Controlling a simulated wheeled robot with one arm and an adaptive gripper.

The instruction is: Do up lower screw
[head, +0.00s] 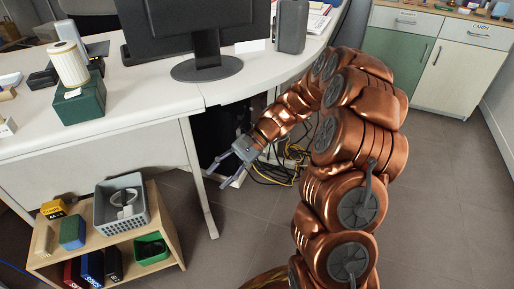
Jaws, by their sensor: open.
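No screw can be made out in the head view. My gripper (216,178) is open, its grey fingers pointing down and to the left below the desk's edge. It is beside a desk leg (197,180) and in front of a dark area under the desk (212,135). That area is too dark to tell what it holds. I see nothing between the fingers. I cannot tell how far the fingers are from the leg or the dark area.
Black and yellow cables (283,170) lie tangled on the floor right of my gripper. The white desk (190,95) bears a monitor (205,45) and a green box (79,100). A low wooden shelf (166,210) with a grey basket stands at lower left. Floor at right is clear.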

